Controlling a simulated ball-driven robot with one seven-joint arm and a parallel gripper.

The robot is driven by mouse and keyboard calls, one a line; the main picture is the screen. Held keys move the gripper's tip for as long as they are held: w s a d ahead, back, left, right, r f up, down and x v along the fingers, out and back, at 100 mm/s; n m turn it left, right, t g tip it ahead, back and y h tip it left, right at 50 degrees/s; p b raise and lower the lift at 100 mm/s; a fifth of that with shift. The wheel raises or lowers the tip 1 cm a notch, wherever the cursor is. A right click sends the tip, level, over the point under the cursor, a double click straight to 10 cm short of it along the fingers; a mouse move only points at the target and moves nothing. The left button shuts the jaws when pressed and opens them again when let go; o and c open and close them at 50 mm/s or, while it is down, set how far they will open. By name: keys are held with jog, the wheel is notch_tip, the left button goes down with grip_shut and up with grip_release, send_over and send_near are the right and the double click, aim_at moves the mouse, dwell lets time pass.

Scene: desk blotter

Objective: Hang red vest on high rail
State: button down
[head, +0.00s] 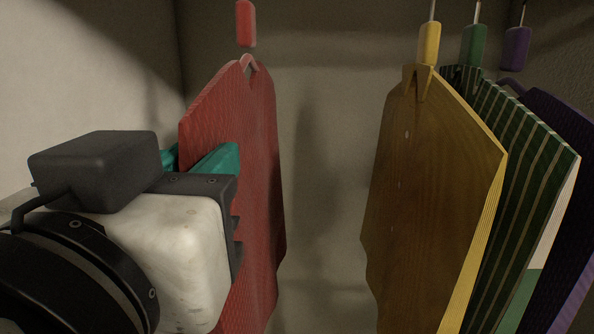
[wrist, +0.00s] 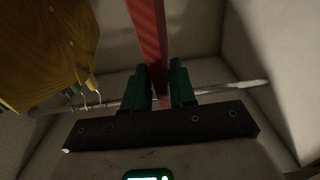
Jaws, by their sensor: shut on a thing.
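The red vest (head: 255,170) hangs upright in the left middle of the head view, with a red block (head: 246,24) above its pale neck loop. Whatever is above that block is cut off by the frame. My gripper (head: 205,158), with teal fingers, is at the vest's left side and shut on it. In the wrist view the vest (wrist: 149,30) shows as a narrow red strip running up from between the teal fingers (wrist: 160,88). A pale rail (wrist: 225,89) crosses behind the fingers there; I cannot tell whether it is the high one, or whether the vest's hook touches it.
A yellow-brown garment (head: 425,180), a dark green striped one (head: 515,160) and a purple one (head: 570,130) hang close together at the right. Free space lies between the red vest and the yellow-brown garment. Plain walls (head: 320,60) stand behind and at the left.

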jog(key=shift+w+f+b, duration=0.6)
jog(key=shift+w+f, duration=0.15)
jog(key=shift+w, duration=0.15)
jog(key=c, duration=0.8)
grip_release()
jog(key=shift+c, duration=0.2)
